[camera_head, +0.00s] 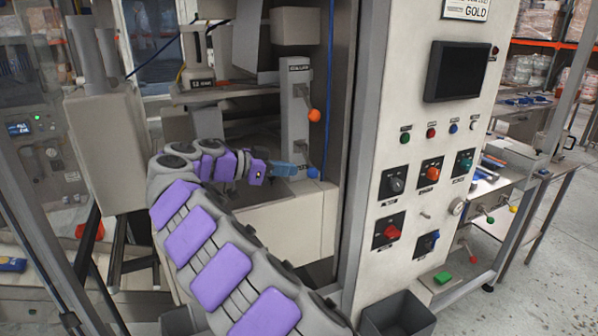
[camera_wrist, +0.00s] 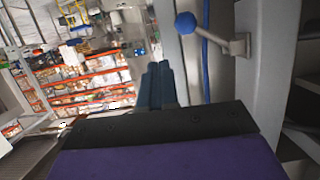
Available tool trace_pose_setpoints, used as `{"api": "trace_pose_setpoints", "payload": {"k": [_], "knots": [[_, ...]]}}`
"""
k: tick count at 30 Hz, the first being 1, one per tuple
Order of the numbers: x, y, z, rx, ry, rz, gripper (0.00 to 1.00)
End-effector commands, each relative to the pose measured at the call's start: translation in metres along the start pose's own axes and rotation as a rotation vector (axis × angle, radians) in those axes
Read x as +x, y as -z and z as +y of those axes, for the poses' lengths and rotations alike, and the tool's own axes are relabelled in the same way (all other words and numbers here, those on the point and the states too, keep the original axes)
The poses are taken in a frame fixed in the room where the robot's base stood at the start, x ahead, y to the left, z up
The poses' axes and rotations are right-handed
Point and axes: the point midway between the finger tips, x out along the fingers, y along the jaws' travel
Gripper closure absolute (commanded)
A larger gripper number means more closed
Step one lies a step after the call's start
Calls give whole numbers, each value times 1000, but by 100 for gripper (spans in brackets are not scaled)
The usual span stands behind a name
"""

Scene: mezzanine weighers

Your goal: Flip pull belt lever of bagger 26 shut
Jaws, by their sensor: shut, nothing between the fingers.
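A grey upright panel (camera_head: 298,140) inside the machine carries two levers, one above the other. The upper lever has an orange ball (camera_head: 314,115). The lower lever has a blue ball (camera_head: 313,173). The blue ball (camera_wrist: 185,22) also shows in the wrist view, on a grey rod running to a bracket (camera_wrist: 238,44). The small labels are too blurred to tell which is the pull belt lever. My gripper (camera_head: 290,170) is shut and empty, its blue fingers just left of the blue ball; touching cannot be told. In the wrist view the fingers (camera_wrist: 157,82) lie together, left of and below the ball.
A control cabinet with a dark screen (camera_head: 459,70), knobs and buttons stands to the right, behind a grey frame post (camera_head: 362,150). A pale box-like ledge (camera_head: 290,228) lies below the levers. A dark bin (camera_head: 398,315) stands at the cabinet's foot. Open floor lies far right.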

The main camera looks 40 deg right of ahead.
Motion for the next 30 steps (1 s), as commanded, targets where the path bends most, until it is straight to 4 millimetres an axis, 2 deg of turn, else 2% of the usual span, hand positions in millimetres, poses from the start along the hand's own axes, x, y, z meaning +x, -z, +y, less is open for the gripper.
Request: {"api": "trace_pose_setpoints", "payload": {"k": [1, 6, 12, 30], "knots": [[-11, 2, 1, 0, 3, 0, 100], [-39, 0, 6, -1, 2, -1, 100], [-56, -2, 10, -2, 0, -2, 100], [-60, -3, 11, 0, -1, -1, 100]]}}
